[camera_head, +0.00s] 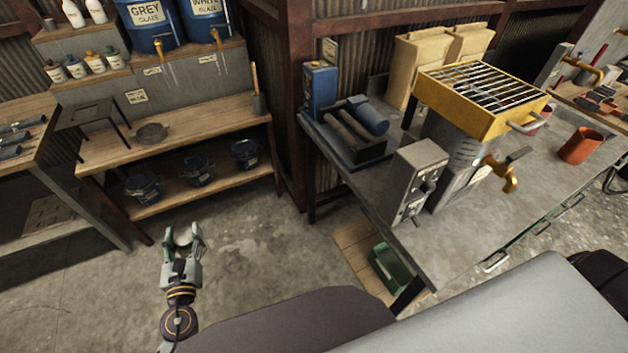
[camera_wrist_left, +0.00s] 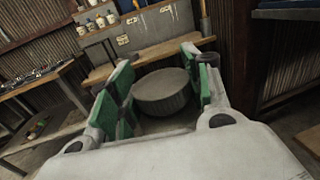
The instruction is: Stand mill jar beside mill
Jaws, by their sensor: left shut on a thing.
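My left gripper (camera_head: 183,236) is shut on a round, pale grey mill jar, held over the floor. The jar (camera_wrist_left: 163,88) shows between the green finger pads in the left wrist view, with its flat round end facing the camera. In the head view the fingers cover most of it. The mill (camera_head: 362,146), a dark box with grey rollers, stands on the far left end of the grey table. My right gripper is not in view.
A grey control box (camera_head: 416,180) and a yellow grated hopper unit (camera_head: 478,100) stand on the grey table (camera_head: 470,230). A blue canister (camera_head: 320,88) is behind the mill. A wooden shelf (camera_head: 180,135) holds dark pots. A green bin (camera_head: 390,265) is under the table. Floor around my gripper is clear.

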